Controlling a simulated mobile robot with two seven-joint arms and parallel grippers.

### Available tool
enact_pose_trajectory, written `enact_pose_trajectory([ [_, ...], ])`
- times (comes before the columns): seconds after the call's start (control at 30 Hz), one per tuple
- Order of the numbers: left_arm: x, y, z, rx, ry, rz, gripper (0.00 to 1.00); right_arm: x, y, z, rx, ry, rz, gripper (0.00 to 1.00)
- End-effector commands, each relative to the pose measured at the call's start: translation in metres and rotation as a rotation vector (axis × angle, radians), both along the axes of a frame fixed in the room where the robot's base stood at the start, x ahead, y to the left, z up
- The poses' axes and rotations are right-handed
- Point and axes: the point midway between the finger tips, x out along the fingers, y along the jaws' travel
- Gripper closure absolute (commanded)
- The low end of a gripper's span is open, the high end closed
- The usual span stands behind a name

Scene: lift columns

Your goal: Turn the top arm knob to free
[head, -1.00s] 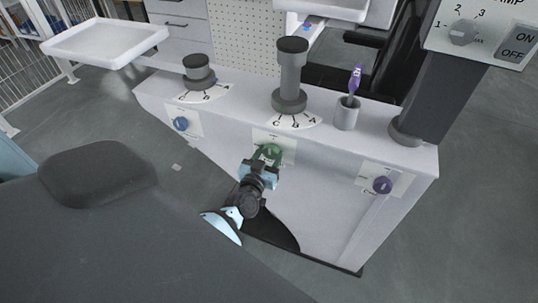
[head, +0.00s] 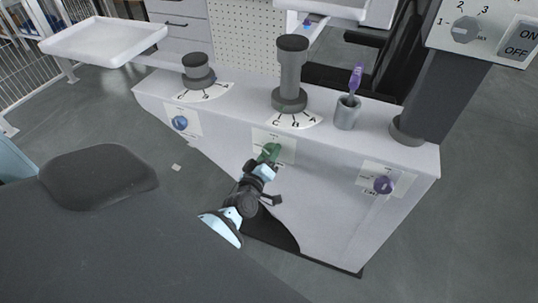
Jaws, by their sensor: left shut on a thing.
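A green knob (head: 270,151) sits on a label plate (head: 287,144) in the middle of the white cabinet's front face. My left gripper (head: 264,168) is shut on the green knob, reaching it from below. The fingers and wrist are rolled to a slant, and the knob's grip bar slants too. The plate's lettering is partly hidden and too small to read. A blue knob (head: 180,123) sits on its own plate to the left, and a purple knob (head: 383,185) on a plate to the right. My right gripper is not in view.
On the cabinet top (head: 240,90) stand a short dark column (head: 198,72), a taller one (head: 291,75) with a lettered dial, and a grey cup (head: 347,114) holding a purple item. A dark padded surface (head: 110,235) fills the lower left.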

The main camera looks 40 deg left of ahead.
Motion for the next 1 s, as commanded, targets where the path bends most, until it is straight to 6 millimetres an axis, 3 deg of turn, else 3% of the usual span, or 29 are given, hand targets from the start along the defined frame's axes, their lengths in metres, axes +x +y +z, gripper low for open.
enact_pose_trajectory([
  [0.6,0.000,-0.001,-0.001,-0.531,-0.126,0.000,0.74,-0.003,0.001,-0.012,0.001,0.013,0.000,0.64],
  [1.0,0.000,0.000,-0.001,-0.705,-0.168,0.000,0.74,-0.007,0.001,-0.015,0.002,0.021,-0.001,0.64],
])
